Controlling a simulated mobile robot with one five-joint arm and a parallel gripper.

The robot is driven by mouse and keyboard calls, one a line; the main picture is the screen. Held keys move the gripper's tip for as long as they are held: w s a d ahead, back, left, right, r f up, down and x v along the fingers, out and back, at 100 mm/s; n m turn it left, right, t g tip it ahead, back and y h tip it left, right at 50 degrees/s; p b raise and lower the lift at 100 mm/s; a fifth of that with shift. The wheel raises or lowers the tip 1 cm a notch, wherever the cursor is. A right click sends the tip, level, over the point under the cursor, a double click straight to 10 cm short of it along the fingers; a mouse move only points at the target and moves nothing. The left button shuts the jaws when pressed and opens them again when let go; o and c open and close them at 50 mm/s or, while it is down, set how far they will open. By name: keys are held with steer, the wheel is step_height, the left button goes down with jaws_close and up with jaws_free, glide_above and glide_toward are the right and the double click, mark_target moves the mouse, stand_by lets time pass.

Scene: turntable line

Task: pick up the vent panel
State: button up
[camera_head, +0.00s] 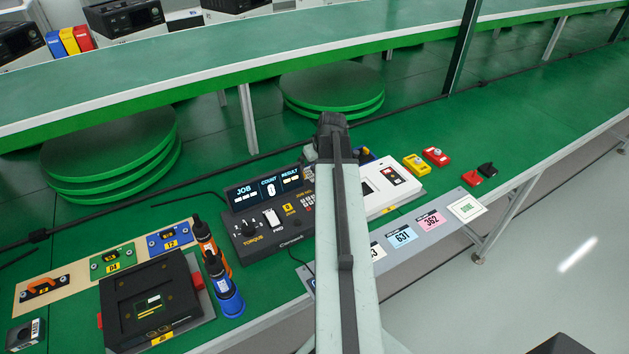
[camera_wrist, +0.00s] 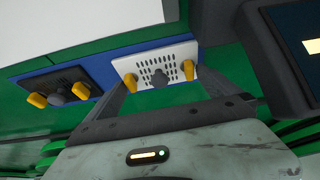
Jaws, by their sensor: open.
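The vent panel (camera_wrist: 174,62) is a white plate with rows of dark slots, a grey knob in its middle and a yellow knob at each end. In the wrist view it lies on a blue strip. My gripper (camera_wrist: 160,86) is open, its two dark fingers apart and reaching toward the panel's near side, one near each end. Nothing is held between them. Whether the fingers touch the panel I cannot tell. In the head view my arm hides the gripper's fingertips and I cannot make out the panel.
A dark panel with yellow knobs (camera_wrist: 72,87) lies just left of the vent panel. A dark console with lit displays (camera_head: 268,222) and a white box (camera_head: 392,186) flank my arm. Blue and orange bottles stand left, by a black fixture (camera_head: 117,289).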

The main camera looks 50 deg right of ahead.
steer(key=c, duration=1.1)
steer(key=shift+r, duration=0.1)
step_height(320, 180, up, 18)
steer(key=p, duration=1.8)
steer(key=shift+d, duration=0.15)
